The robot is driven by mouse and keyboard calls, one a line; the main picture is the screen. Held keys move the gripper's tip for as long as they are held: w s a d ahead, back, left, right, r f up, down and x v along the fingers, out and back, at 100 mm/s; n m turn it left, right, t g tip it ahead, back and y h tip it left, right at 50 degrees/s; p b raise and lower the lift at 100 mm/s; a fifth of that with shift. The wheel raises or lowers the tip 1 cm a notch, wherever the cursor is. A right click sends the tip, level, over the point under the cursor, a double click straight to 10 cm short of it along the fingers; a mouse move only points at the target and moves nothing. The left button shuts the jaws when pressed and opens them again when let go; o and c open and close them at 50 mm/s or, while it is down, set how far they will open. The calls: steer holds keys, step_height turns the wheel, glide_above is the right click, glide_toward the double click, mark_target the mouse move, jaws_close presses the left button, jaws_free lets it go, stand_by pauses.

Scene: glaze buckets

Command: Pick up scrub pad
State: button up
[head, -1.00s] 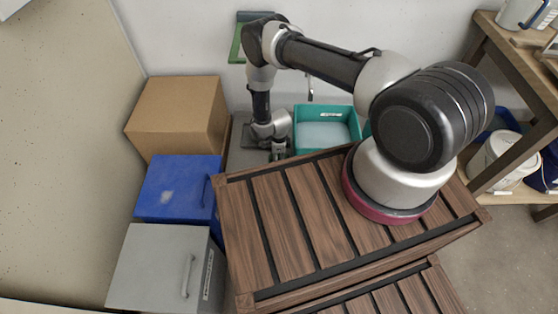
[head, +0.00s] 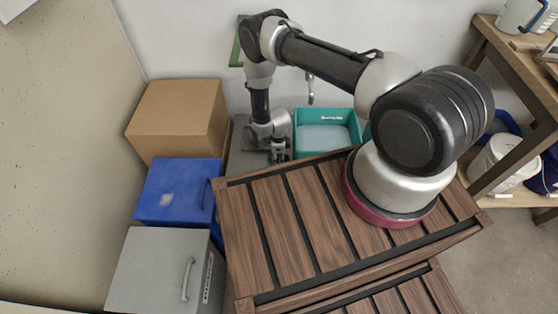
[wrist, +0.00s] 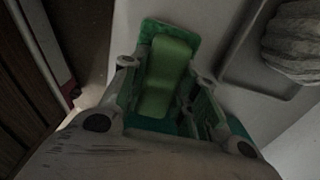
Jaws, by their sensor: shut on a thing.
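The scrub pad (wrist: 166,72) is green, with a lighter raised middle and a darker flat end, and shows in the middle of the wrist view. My gripper (wrist: 165,85) has one finger on each side of it and is shut on it. The pad's near end is hidden behind the gripper body, and I cannot tell whether the pad touches the surface below. In the head view my gripper (head: 280,152) points down just left of the teal basin, behind the slatted wooden top. The pad cannot be made out there.
The teal basin (head: 354,146) stands against the back wall. A cardboard box (head: 170,112), a blue box (head: 170,192) and a grey box (head: 150,270) line the left. The slatted wooden top (head: 290,225) lies in front. A grey ribbed object (wrist: 297,35) is at the wrist view's right.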

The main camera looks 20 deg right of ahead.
step_height(320, 180, up, 10)
steer(key=shift+w+f, duration=0.1)
steer(key=shift+f, duration=0.1)
steer(key=w+a, duration=0.3)
steer(key=a, duration=0.6)
steer(key=w+a, duration=0.3)
steer(key=a, duration=0.6)
steer(key=shift+a, duration=0.35)
